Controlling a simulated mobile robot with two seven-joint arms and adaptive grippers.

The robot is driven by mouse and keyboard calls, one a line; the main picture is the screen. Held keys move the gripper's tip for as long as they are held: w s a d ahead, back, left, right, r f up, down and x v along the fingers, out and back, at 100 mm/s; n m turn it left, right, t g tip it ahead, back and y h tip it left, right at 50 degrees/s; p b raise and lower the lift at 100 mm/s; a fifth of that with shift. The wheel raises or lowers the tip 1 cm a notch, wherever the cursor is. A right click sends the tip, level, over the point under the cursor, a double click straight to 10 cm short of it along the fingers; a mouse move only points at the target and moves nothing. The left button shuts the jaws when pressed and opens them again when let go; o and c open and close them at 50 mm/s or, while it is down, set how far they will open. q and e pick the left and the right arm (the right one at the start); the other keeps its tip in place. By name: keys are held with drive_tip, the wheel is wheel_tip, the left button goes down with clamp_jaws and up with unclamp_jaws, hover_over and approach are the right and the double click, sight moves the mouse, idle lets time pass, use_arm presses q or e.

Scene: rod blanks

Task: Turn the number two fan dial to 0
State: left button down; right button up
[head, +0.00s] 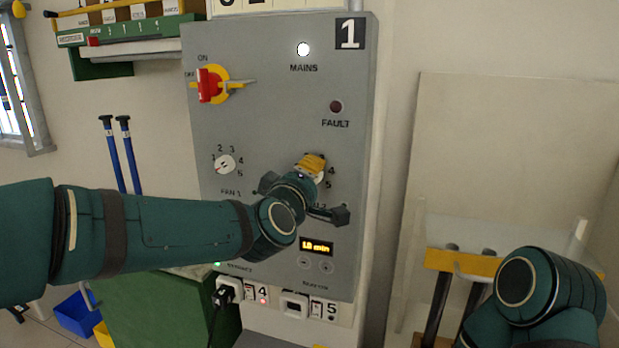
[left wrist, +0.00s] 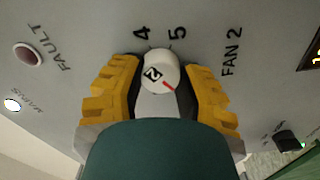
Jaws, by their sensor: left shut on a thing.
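The number two fan dial (left wrist: 160,72) is a white round knob marked 2 with a red line. In the left wrist view the line points to the lower right, away from the 4 and 5. My left gripper (left wrist: 159,90) has its yellow fingers on both sides of the dial, shut on it. In the head view my left gripper (head: 311,168) is against the panel, covering most of the dial.
The grey panel (head: 260,130) carries a red and yellow main switch (head: 209,85), the fan 1 dial (head: 225,163), a fault lamp (head: 336,107), a lit mains lamp (head: 303,49) and a timer display (head: 316,247). Sockets (head: 294,304) sit below. A yellow-topped rack (head: 440,260) stands at the right.

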use_arm(q)
drive_tip(key=shift+a+r, duration=0.1)
drive_tip(key=shift+r, duration=0.15)
drive_tip(key=c, duration=0.9)
unclamp_jaws()
drive_tip(key=o, duration=0.4)
drive_tip(key=shift+w, duration=0.1)
drive_tip(key=shift+c, duration=0.2)
drive_tip(key=shift+f, duration=0.15)
drive_tip(key=v, duration=1.2)
